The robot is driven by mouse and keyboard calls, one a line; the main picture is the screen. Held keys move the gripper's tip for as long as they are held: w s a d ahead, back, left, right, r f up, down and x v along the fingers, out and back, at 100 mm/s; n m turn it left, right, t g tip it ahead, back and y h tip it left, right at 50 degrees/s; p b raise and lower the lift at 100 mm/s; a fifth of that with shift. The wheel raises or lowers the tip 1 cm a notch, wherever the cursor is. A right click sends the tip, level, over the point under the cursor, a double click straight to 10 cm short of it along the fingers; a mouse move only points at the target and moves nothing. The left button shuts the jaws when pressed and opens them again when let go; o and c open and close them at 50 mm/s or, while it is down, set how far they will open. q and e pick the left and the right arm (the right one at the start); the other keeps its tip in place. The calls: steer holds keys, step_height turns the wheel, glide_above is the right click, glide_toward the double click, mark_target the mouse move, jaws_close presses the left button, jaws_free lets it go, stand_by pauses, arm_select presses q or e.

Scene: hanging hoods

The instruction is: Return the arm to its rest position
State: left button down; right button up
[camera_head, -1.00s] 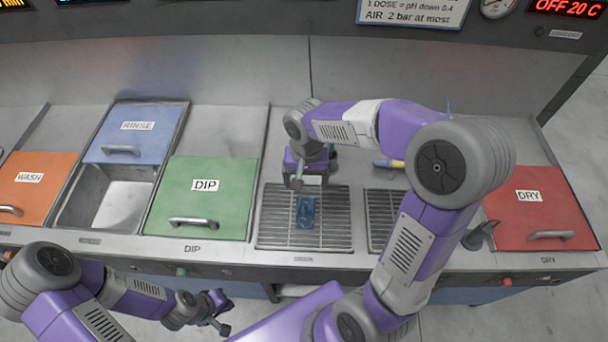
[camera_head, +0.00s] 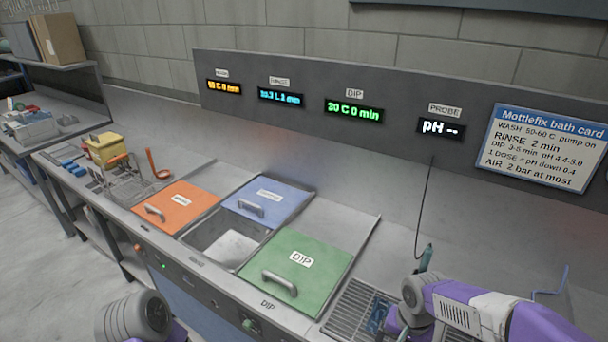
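My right arm (camera_head: 470,312) reaches in from the lower right. Its wrist is over the right side of a slatted drain rack (camera_head: 346,310), beside a small dark-blue item (camera_head: 378,314) lying on the rack. The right gripper's fingers are cut off or hidden at the bottom edge, so I cannot see whether they hold anything. Of my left arm (camera_head: 135,316) only a grey joint and a bit of purple link show at the bottom left. The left gripper is out of view.
The orange wash lid (camera_head: 185,205) and green DIP lid (camera_head: 300,285) are shut. The blue rinse lid (camera_head: 272,198) is slid back, showing its basin (camera_head: 235,247). A teal probe (camera_head: 425,258) hangs by a cable near my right arm. A yellow container (camera_head: 105,150) stands left.

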steer(key=w+a+f+n+y, duration=0.15)
steer(key=a+f, duration=0.25)
steer(key=f, duration=0.5)
arm_select(q)
steer(key=shift+w+f+b, duration=0.4)
steer(key=shift+f+b, duration=0.1)
steer(key=shift+f, duration=0.1)
steer(key=shift+w+f+b, duration=0.4)
steer(key=shift+f+b, duration=0.1)
steer(key=shift+f, duration=0.1)
arm_select(e)
steer(key=s+a+f, duration=0.2)
steer(key=s+f, duration=0.1)
steer(key=f, duration=0.3)
steer(key=s+a+f+n+y, duration=0.1)
steer(key=s+a+f, duration=0.2)
steer(key=f, duration=0.4)
steer(key=s+a+f+y, duration=0.1)
steer(key=s+a+f, duration=0.1)
steer(key=s+f, duration=0.2)
step_height(320, 180, down, 2)
steer(key=shift+s+a+f+n+t, duration=0.2)
steer(key=shift+s+a+n+t, duration=0.1)
steer(key=shift+s+a+n, duration=0.05)
